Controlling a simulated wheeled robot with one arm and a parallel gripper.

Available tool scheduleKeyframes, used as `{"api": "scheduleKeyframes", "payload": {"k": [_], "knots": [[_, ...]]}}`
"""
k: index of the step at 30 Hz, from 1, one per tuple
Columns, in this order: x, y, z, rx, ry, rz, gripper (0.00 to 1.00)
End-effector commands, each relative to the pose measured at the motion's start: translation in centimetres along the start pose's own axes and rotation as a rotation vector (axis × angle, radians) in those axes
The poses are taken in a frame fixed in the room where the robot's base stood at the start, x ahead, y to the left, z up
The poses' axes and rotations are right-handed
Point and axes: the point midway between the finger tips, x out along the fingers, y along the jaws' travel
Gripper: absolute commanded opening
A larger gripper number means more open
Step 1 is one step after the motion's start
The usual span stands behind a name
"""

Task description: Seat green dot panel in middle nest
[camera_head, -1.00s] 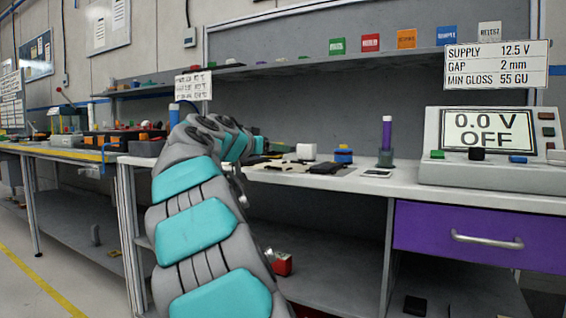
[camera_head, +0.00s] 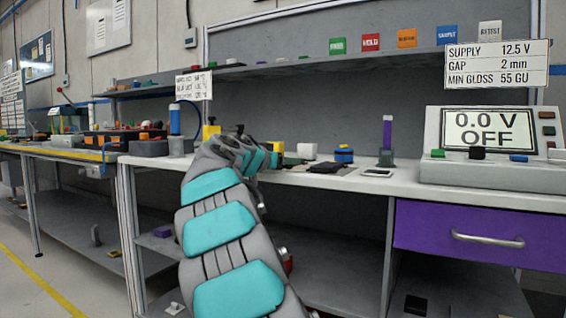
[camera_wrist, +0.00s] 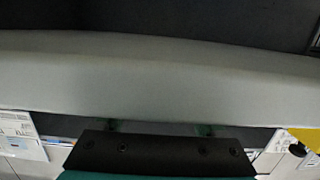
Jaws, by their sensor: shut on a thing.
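My gripper (camera_wrist: 158,128) shows in the wrist view as a dark bar with small teal-green parts at its left and right. It is shut on a pale grey, long, slightly curved piece (camera_wrist: 160,80) that crosses the whole wrist view. This seems to be the panel; no green dot is visible on it. In the head view my arm hides most of the gripper, which is at the bench's left half. The middle nest cannot be made out; dark flat pieces (camera_head: 328,168) lie on the bench just right of my gripper.
A yellow part (camera_head: 211,130) stands behind my arm. A shelf (camera_head: 300,66) runs above.

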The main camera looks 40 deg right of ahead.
Motion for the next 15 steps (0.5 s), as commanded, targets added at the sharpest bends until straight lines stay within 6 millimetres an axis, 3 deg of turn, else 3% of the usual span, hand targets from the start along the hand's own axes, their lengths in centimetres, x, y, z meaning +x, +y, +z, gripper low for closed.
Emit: {"api": "scheduleKeyframes", "payload": {"k": [5, 6, 12, 15], "knots": [[0.03, 0.00, 0.32, 0.001, 0.001, 0.000, 0.14], [0.00, 0.00, 0.16, 0.001, 0.000, 0.000, 0.76], [0.01, 0.00, 0.16, 0.000, 0.000, 0.000, 0.99], [0.00, 0.00, 0.16, 0.000, 0.000, 0.000, 1.00]]}}
